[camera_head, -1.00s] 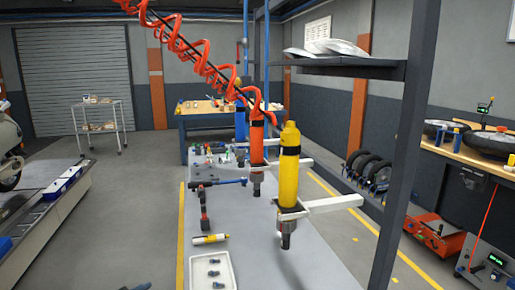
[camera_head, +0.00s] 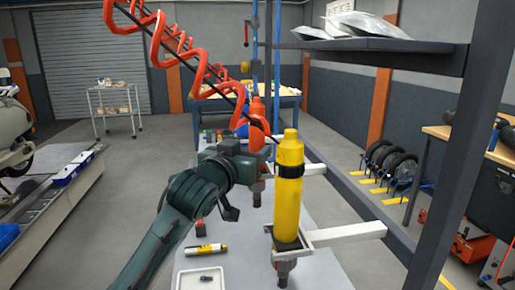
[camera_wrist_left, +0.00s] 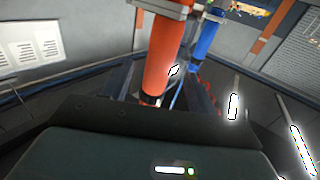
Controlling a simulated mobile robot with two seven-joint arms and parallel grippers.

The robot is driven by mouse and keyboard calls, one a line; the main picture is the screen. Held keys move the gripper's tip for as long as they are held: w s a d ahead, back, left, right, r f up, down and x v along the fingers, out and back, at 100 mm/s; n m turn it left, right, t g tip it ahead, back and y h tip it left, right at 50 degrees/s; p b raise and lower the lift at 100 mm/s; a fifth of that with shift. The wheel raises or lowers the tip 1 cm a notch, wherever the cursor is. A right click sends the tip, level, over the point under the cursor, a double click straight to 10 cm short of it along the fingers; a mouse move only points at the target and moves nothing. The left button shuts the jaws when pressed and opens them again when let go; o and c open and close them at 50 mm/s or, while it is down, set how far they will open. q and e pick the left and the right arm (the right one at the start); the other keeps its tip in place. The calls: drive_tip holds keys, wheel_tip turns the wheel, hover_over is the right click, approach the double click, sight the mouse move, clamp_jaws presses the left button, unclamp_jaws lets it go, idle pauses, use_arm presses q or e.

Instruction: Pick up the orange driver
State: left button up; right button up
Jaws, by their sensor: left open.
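The orange driver (camera_head: 256,140) hangs upright in its bracket behind the yellow driver, partly hidden by my left gripper and the hose in the head view. In the left wrist view the orange driver (camera_wrist_left: 168,55) runs down from a pale bracket to between the dark fingers. My left gripper (camera_head: 250,166) is open at the left side of the orange driver. In the wrist view my left gripper (camera_wrist_left: 158,92) has a finger on each side of it; contact cannot be told. My right gripper is not in view.
The yellow driver (camera_head: 288,185) hangs in a white bracket (camera_head: 345,233) close in front. The blue driver (camera_wrist_left: 208,38) is behind the orange one. A coiled orange hose (camera_head: 205,75) hangs above. A white tray (camera_head: 180,282) and a yellow-white tube (camera_head: 205,250) lie on the grey table.

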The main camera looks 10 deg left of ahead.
sight(260, 141)
use_arm(q)
drive_tip(key=shift+w+d+f+p, duration=0.1)
drive_tip(key=shift+w+d+p, duration=0.15)
drive_tip(key=shift+w, duration=0.8)
drive_tip(key=shift+w+d+f+p, duration=0.1)
drive_tip(key=shift+w+d+p, duration=0.15)
drive_tip(key=shift+w, duration=0.85)
drive_tip(key=shift+w+d+p, duration=0.2)
drive_tip(key=shift+w+p, duration=0.05)
drive_tip(key=shift+w, duration=0.8)
drive_tip(key=shift+c, duration=0.4)
clamp_jaws()
drive_tip(key=shift+r, duration=0.15)
